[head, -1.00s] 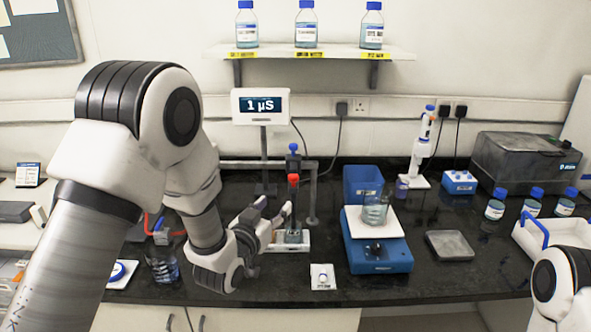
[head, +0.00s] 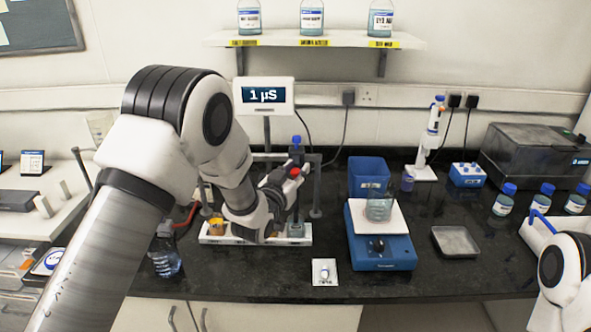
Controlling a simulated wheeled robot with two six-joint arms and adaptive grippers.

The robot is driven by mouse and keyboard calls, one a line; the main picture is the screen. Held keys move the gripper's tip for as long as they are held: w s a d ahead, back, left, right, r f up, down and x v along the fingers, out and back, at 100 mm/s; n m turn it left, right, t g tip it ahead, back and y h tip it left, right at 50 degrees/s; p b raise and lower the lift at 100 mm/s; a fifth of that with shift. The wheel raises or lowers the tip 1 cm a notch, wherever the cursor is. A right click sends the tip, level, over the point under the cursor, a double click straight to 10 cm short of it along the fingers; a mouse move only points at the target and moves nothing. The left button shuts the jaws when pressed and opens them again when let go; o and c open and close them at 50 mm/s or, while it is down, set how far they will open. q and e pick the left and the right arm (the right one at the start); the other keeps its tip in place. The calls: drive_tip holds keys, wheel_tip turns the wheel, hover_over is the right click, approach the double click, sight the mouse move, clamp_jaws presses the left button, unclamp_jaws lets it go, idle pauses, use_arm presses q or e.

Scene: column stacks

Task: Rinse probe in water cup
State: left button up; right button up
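The probe with a red cap (head: 295,172) stands upright below the stand arm, above the white tray (head: 268,242). My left gripper (head: 287,188) is at the probe, just below the red cap. Its fingers partly cover the shaft, so I cannot tell whether they are closed on it. A small clear cup (head: 296,230) sits in the tray's right end under the probe. An orange cup (head: 216,225) sits at its left end. Which cup holds water is unclear. My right gripper is out of view; only part of that arm shows at lower right.
The meter (head: 264,95) reads 1 µS behind the stand. A blue stirrer (head: 381,253) with a beaker (head: 379,207) stands to the right, with a blue bin (head: 368,175) behind it. The front counter between is mostly clear.

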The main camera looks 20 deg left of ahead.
use_arm(q)
clamp_jaws()
drive_tip(key=shift+r+p, duration=0.6)
drive_tip(key=shift+r, duration=2.6)
drive_tip(key=shift+w, duration=0.1)
drive_tip(key=o, duration=0.7)
unclamp_jaws()
drive_tip(key=shift+c, duration=0.2)
drive_tip(key=shift+w+f, duration=0.2)
drive_tip(key=s, duration=0.4)
drive_tip(key=s+a, duration=0.1)
drive_tip(key=s, duration=0.7)
drive_tip(key=shift+a, duration=0.15)
